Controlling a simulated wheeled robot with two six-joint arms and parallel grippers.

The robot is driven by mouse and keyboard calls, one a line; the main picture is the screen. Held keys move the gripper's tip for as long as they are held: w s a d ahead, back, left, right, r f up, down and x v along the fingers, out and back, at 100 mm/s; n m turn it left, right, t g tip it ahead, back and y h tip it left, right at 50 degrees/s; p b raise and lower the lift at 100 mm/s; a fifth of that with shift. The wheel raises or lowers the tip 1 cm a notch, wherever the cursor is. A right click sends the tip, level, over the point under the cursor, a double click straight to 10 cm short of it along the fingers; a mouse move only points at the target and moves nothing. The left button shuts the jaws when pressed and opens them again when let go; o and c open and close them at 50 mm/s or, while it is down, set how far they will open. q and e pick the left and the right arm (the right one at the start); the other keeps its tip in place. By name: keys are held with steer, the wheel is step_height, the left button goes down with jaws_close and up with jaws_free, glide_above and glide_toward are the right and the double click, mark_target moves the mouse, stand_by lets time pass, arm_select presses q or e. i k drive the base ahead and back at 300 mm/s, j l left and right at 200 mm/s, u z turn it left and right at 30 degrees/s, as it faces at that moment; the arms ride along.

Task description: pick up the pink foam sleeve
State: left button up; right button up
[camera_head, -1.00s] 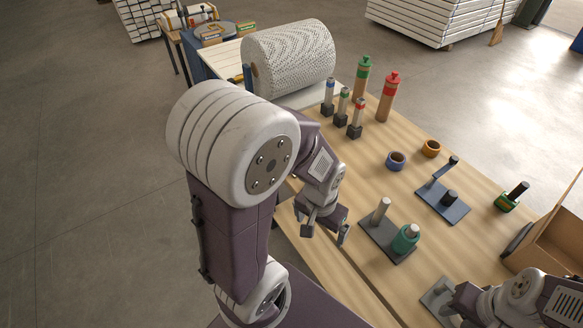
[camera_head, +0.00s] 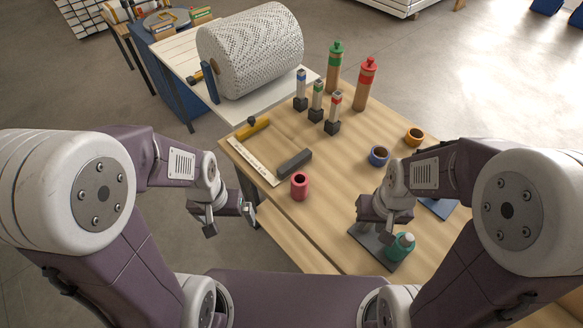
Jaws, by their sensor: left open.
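The pink foam sleeve (camera_head: 300,187) is a short upright cylinder with a dark hole in its top. It stands on the wooden table near its left front edge. My left gripper (camera_head: 230,225) is open and empty, off the table edge, to the left of the sleeve and apart from it.
A dark grey bar (camera_head: 294,162) lies just behind the sleeve. A yellow-handled tool (camera_head: 252,128) and a pale ruler-like strip (camera_head: 256,162) lie to its left. Several coloured bottles and markers stand at the back. A blue ring (camera_head: 379,156) and an orange ring (camera_head: 414,137) lie right.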

mark_target(300, 180)
steer(key=z, duration=1.25)
steer(key=k+j+u, duration=0.1)
steer(key=j+u, duration=0.5)
steer(key=u, duration=0.15)
steer(key=i+j+z, duration=0.1)
steer(key=j+z, duration=0.15)
steer(key=z, duration=0.15)
steer(key=i+j+z, duration=0.1)
steer(key=j+z, duration=0.45)
steer(key=z, duration=0.2)
steer(key=j+z, duration=0.4)
